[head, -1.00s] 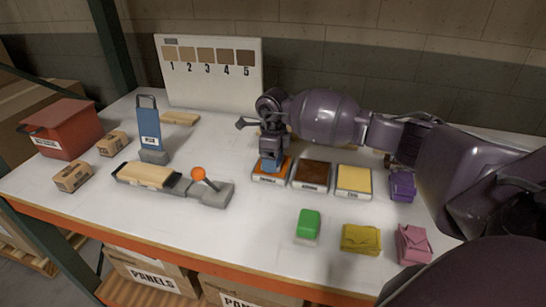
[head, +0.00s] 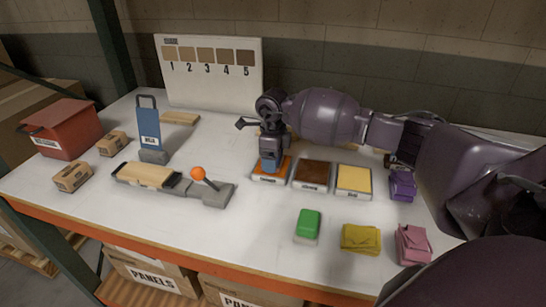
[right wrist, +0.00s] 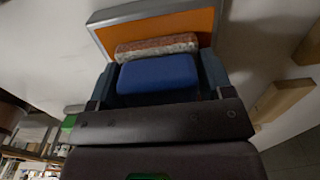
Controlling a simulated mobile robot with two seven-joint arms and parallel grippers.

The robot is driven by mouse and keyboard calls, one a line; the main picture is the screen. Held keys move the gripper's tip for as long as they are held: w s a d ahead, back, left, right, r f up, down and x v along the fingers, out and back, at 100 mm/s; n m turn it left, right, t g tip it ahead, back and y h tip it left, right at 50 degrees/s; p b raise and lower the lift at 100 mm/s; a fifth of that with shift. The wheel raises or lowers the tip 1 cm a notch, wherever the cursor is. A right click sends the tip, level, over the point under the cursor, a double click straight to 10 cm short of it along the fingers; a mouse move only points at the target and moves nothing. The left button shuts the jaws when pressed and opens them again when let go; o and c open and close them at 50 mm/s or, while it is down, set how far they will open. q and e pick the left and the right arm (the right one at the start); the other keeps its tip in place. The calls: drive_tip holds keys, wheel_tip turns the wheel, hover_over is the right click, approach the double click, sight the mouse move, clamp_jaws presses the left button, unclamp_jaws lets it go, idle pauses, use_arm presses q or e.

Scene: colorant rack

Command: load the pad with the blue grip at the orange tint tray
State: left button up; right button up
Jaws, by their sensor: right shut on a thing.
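The orange tint tray (head: 285,172) is the left one of three tint trays in a row on the table. My right gripper (head: 270,162) points down over it, shut on the pad with the blue grip (head: 268,165). In the right wrist view the blue grip (right wrist: 158,75) sits between the fingers, and the pad's speckled orange-and-white edge (right wrist: 157,46) lies against or just over the orange tray surface (right wrist: 205,22). I cannot tell if they touch. The pad with the green grip (head: 308,223) stands in front of the trays. My left gripper is not in view.
Right of it are the brown tray (head: 313,173) and yellow tray (head: 354,180). Purple (head: 402,186), yellow (head: 361,239) and pink (head: 412,244) cloths lie at the right. A clamp with a wooden panel (head: 148,175), a blue holder (head: 149,125) and a red box (head: 67,128) stand left.

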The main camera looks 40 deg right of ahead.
drive_tip(key=shift+r+p, duration=1.55)
drive_tip(key=shift+r, duration=1.95)
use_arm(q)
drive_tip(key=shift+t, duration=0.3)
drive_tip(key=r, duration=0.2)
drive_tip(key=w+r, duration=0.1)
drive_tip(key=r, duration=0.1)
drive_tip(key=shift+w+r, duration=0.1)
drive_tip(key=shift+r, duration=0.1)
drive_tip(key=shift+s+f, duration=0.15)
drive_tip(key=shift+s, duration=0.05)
use_arm(e)
drive_tip(key=shift+f, duration=0.1)
